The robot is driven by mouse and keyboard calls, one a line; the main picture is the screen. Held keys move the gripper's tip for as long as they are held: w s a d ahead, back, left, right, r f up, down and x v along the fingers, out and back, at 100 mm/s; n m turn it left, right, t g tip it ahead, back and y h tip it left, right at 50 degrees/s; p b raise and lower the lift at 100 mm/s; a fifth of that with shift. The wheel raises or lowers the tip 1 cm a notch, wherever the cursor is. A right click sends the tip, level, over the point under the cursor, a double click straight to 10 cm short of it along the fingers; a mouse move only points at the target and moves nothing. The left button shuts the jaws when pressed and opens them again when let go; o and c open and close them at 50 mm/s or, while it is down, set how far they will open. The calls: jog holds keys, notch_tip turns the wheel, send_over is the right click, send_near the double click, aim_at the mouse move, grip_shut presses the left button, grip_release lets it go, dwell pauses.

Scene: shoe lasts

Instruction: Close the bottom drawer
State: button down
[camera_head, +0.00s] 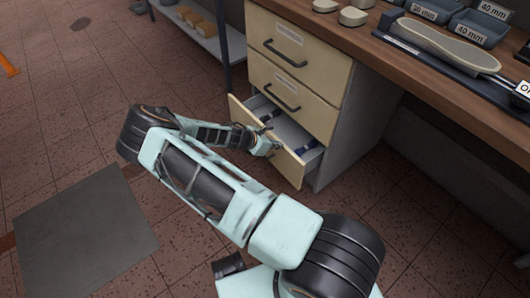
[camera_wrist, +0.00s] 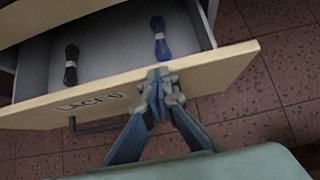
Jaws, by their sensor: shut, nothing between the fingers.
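The bottom drawer (camera_head: 290,162) of the cream drawer unit stands pulled out, its tray showing behind the front panel. In the wrist view, its front panel (camera_wrist: 215,72) carries a label reading "LACES" and a dark bar handle (camera_wrist: 95,127). A dark lace bundle (camera_wrist: 71,66) and a blue lace bundle (camera_wrist: 160,38) lie inside. My gripper (camera_head: 275,146) is at the drawer front in the head view. In the wrist view, my gripper (camera_wrist: 158,78) is shut and empty, its tips at the panel's upper edge, right of the handle. I cannot tell whether they touch it.
The middle drawer (camera_head: 290,97) and top drawer (camera_head: 298,52) are shut. A wooden worktop (camera_head: 380,45) with trays and shoe lasts lies above. A grey shelf rack (camera_head: 215,40) stands to the left. The tiled floor in front is clear, with a grey mat (camera_head: 85,235).

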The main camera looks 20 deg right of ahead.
jog(key=w+d, duration=0.2)
jog(key=d, duration=0.5)
jog(key=shift+w, duration=0.15)
jog(key=shift+a, duration=0.1)
